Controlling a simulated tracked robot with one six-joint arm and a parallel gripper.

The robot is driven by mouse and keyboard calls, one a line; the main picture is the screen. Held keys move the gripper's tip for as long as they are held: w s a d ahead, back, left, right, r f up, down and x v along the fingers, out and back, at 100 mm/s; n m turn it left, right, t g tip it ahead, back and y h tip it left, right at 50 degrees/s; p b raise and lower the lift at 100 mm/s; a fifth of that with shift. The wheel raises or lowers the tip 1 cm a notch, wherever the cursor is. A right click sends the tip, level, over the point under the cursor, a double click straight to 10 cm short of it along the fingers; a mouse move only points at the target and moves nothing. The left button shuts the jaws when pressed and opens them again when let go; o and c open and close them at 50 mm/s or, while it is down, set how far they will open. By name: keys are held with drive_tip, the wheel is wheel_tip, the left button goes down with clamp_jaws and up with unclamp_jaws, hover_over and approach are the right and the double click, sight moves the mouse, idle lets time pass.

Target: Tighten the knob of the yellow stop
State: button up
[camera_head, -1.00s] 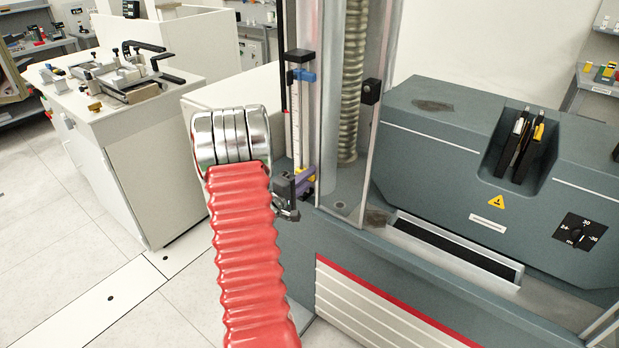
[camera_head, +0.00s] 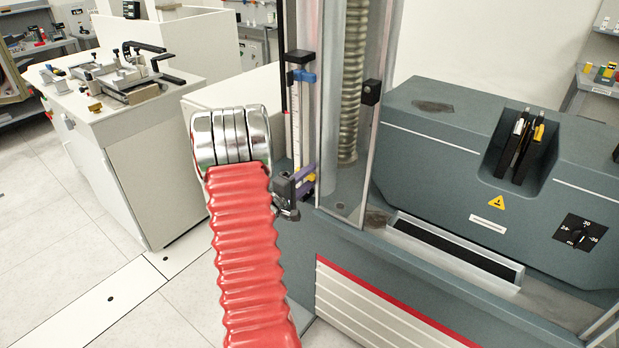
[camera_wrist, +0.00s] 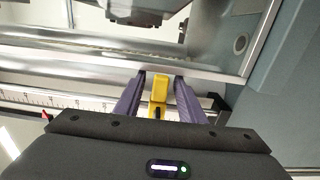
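The yellow stop (camera_head: 312,177) sits low on the white scale rail beside the clear-walled column. In the wrist view the yellow stop (camera_wrist: 159,88) lies between the two purple fingers of my gripper (camera_wrist: 159,82). Narrow gaps show on both sides of it, so the fingers look open around it. A small dark piece at its near end may be the knob; this is too small to tell. In the head view my gripper (camera_head: 307,179) is at the rail, with purple fingers above and below the stop.
A blue stop (camera_head: 301,76) sits higher on the same scale rail (camera_head: 296,125). The grey machine (camera_head: 440,150) stands close on the right. A white bench (camera_head: 150,150) with a clamp fixture stands left, with open floor in front of it.

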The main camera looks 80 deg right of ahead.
drive_tip(key=v, duration=1.3)
drive_tip(key=shift+w+a, duration=0.2)
drive_tip(key=shift+a, duration=0.15)
idle(0.5)
